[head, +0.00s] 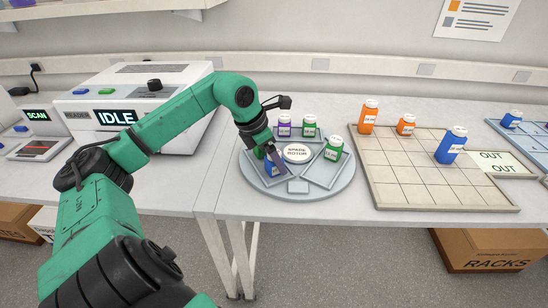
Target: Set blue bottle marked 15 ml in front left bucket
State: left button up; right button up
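A blue bottle (269,168) with a white label stands in the front left bucket of the round grey rotor (342,182). Its label is mostly hidden, so I cannot read its volume. My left gripper (277,165) reaches down over this bottle, with a finger in front of it. I cannot tell whether the fingers grip it or stand apart. A green bottle (259,152) shows partly behind it, beside my gripper. Another blue bottle (450,146) stands on the tan grid board (400,193). My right gripper is not in view.
The rotor's other buckets hold a purple bottle (284,126) and green bottles (309,127) (333,148). Orange bottles (368,117) (405,125) stand on the grid's back part. An OUT card (497,165) lies at right, near a blue rack. A reader machine (135,105) stands at left.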

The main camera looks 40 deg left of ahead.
pick_arm(q)
jog(key=shift+r, duration=0.25)
jog(key=b+v, duration=0.2)
jog(key=v, duration=0.9)
jog(key=shift+s+r, duration=0.2)
jog(key=shift+r, duration=0.2)
